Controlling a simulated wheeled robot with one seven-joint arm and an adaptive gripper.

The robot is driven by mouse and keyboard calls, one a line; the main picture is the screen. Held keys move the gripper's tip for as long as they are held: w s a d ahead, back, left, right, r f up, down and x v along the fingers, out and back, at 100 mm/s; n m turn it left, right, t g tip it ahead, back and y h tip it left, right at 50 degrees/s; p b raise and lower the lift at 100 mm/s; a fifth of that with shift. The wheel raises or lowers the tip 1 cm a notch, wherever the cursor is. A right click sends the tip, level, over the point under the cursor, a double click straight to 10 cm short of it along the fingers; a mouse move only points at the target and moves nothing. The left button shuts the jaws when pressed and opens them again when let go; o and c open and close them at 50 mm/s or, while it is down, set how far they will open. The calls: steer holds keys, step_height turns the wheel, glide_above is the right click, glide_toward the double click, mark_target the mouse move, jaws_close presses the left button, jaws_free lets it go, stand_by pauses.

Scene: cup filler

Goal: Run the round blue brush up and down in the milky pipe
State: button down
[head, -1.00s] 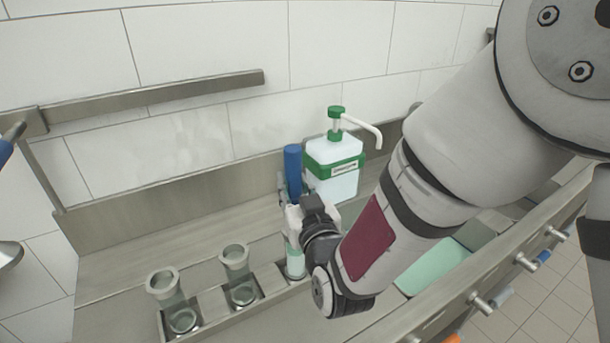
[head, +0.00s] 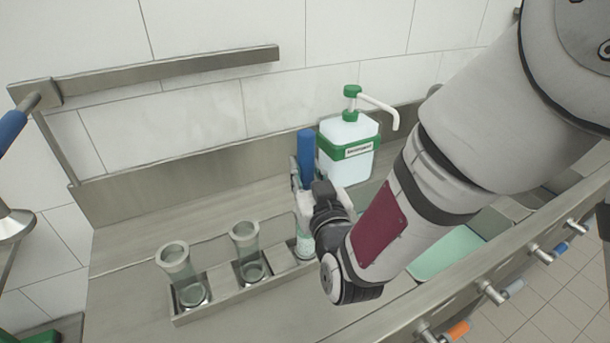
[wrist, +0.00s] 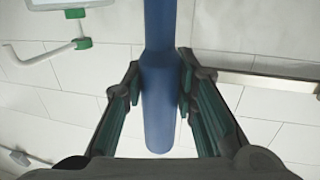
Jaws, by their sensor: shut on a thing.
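The round blue brush (head: 306,152) stands upright, its thick blue handle rising above my gripper (head: 303,192). My gripper is shut on the handle, with a finger on each side of it in the wrist view (wrist: 160,80). The milky pipe (head: 305,246) stands directly below my gripper, in the right-hand place of a metal rack (head: 222,300). The gripper hides its upper part and rim. The brush head is hidden, and its depth in the pipe cannot be told.
Two clear glass pipes (head: 178,262) (head: 245,240) stand left in the rack. A white dispenser with green parts (head: 347,150) is close behind the handle. A pale green basin (head: 445,255) and tap handles (head: 490,292) are at right. A metal rail (head: 170,70) is on the wall.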

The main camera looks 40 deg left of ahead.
mark_target(309, 145)
steer(key=shift+r+p, duration=1.4)
steer(key=shift+r, duration=2.05)
step_height(309, 145, down, 2)
steer(key=shift+w+b, duration=0.1)
steer(key=shift+b, duration=0.4)
steer(key=shift+f+b, duration=1.9)
steer(key=shift+f, duration=1.45)
steer(key=shift+r, duration=0.1)
steer(key=shift+r+p, duration=2.05)
steer(key=shift+r, duration=2.15)
